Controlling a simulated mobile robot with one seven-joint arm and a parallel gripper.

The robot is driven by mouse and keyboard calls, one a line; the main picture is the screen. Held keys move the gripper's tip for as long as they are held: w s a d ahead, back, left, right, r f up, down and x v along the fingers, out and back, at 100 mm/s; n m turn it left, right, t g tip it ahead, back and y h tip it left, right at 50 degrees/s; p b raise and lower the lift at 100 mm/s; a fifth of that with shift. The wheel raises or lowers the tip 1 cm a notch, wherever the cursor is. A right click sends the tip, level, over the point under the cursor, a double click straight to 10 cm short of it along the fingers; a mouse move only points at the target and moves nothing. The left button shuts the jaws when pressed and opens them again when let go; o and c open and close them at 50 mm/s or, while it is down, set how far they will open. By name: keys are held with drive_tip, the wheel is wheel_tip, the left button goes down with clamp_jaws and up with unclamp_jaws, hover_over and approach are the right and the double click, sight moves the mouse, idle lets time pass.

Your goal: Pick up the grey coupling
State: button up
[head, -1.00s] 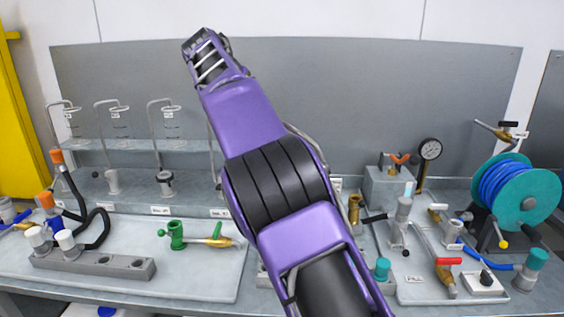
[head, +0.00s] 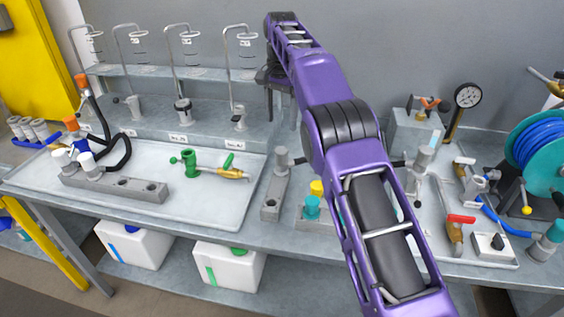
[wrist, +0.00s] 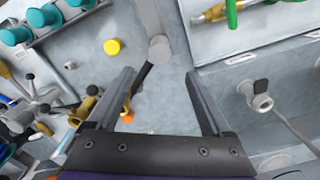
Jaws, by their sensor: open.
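A grey cylindrical fitting with a black lever (head: 281,158) stands at one end of a long grey block (head: 272,198), right of the white tray; I take it as the grey coupling, though other grey fittings are around. In the wrist view the grey fitting (wrist: 159,48) shows beyond the fingertips, between their lines, with its black lever pointing down-left. My gripper (wrist: 160,75) is open and empty, above the bench. In the head view my gripper (head: 272,82) hangs above and behind the fitting, partly hidden by the arm.
A white tray (head: 225,205) with a green valve (head: 190,163) lies left. Another grey fitting (head: 422,158) with a lever stands farther right. Glassware stands line the rear shelf.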

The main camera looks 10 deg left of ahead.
sight(281, 161)
wheel_tip(281, 161, down, 16)
drive_tip(key=shift+r+b, duration=0.25)
drive_tip(key=shift+b, duration=0.45)
clamp_jaws()
drive_tip(key=shift+r, duration=0.1)
